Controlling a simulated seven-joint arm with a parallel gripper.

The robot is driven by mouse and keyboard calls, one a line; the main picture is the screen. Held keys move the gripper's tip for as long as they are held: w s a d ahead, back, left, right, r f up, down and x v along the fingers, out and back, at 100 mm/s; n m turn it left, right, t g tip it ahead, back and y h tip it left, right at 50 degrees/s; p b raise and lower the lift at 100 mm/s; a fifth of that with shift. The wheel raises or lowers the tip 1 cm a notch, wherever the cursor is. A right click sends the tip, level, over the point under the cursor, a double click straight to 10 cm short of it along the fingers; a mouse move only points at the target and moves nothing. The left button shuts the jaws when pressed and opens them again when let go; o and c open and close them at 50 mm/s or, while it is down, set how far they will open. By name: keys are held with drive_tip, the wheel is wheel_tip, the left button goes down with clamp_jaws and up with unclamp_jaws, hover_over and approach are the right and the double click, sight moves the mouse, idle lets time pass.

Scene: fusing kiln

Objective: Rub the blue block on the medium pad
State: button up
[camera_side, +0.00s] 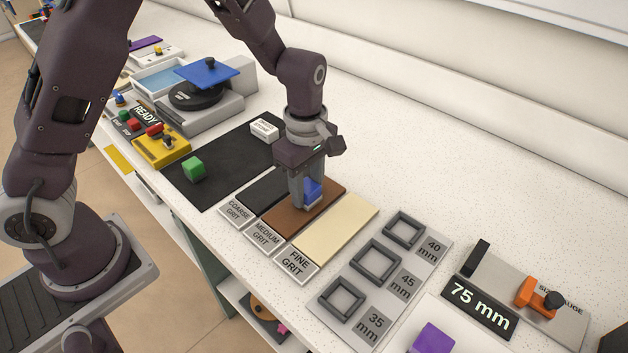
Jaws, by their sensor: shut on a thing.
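My gripper (306,190) points down over the brown medium grit pad (279,221). It is shut on the blue block (314,188), which is partly hidden by the fingers. The block is at the pad's surface, toward its far half; I cannot tell whether it touches. The medium pad lies between the black coarse pad (255,200) and the cream fine pad (335,231). The label reading MEDIUM GRIT (264,236) is at its near end.
A green block (193,169) and a white labelled block (265,129) sit on the black mat (212,190) to the left. A grey plate with square frames (376,262) lies right. A purple block (433,339) and a size gauge (520,290) are further right.

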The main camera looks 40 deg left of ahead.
sight(288, 216)
drive_tip(key=shift+s, duration=2.6)
drive_tip(key=shift+w, duration=4.55)
drive_tip(key=shift+s, duration=4.6)
drive_tip(key=shift+w, duration=4.6)
drive_tip(key=shift+s, duration=4.55)
drive_tip(key=shift+w, duration=4.55)
drive_tip(key=shift+s, duration=2.3)
